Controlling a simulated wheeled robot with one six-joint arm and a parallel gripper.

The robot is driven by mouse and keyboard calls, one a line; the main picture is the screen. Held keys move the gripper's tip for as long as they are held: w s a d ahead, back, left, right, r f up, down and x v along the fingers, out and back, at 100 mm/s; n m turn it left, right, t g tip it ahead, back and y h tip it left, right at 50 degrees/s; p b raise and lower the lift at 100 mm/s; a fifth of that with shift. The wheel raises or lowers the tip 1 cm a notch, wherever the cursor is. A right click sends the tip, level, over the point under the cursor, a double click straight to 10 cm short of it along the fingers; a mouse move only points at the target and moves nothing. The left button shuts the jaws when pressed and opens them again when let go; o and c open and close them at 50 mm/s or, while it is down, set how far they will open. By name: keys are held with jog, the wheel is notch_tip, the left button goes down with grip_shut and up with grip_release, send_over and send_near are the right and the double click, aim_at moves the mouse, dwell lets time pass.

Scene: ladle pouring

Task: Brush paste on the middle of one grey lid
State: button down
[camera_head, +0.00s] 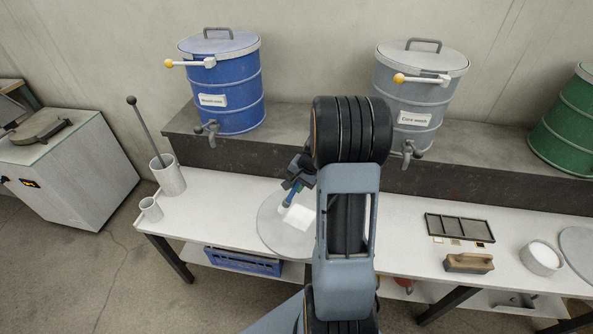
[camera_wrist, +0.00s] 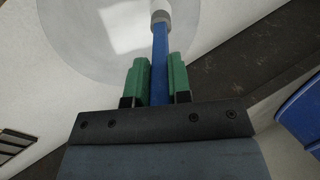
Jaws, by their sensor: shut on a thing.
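A round grey lid (camera_head: 270,235) lies flat on the pale bench, left of my arm, which covers its right edge. A white patch (camera_head: 298,217) shows near the middle of this lid. My gripper (camera_head: 293,186) is above the lid's far side, shut on the blue handle of a brush (camera_head: 289,198). In the wrist view, the green fingers (camera_wrist: 160,75) clasp the blue handle (camera_wrist: 160,62). A grey ferrule (camera_wrist: 160,17) is at its end, over the lid (camera_wrist: 80,40). The bristles are out of that view. A white pot (camera_head: 542,259) with white contents stands at the right.
Another grey disc (camera_head: 579,246) lies at the far right. A dark divided tray (camera_head: 459,227) and a brown block (camera_head: 468,263) are on the right bench. A tall cup (camera_head: 168,177) with a rod stands left. Blue (camera_head: 228,100) and grey (camera_head: 408,100) drums stand on the rear ledge.

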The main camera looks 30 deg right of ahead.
jog(key=shift+r+p, duration=1.4)
jog(key=shift+r, duration=0.8)
